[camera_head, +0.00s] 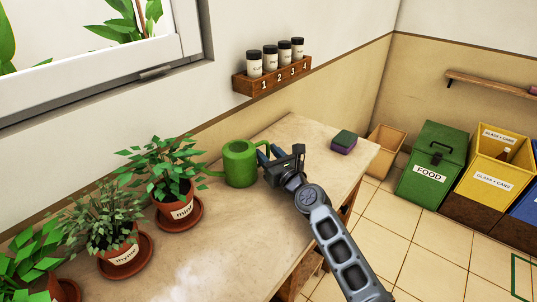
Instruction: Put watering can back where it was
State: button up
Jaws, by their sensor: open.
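The green watering can (240,165) stands upright on the wooden table (224,232), just right of the mint pot. Its spout points left toward the mint leaves. My gripper (264,158) is open at the can's right side, with its fingers close to the can's handle side. Whether the fingers touch the can or have the handle between them is hard to tell from this view.
Potted mint (176,185) and thyme (117,240) stand on saucers at left. A green and purple sponge (343,141) lies at the table's far right. A numbered rack (272,78) with jars hangs on the wall. Bins, including a green food bin (436,165), stand at right.

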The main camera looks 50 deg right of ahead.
jog(key=shift+r, duration=0.1)
jog(key=shift+s+r, duration=0.1)
jog(key=v, duration=1.2)
dwell(0.4)
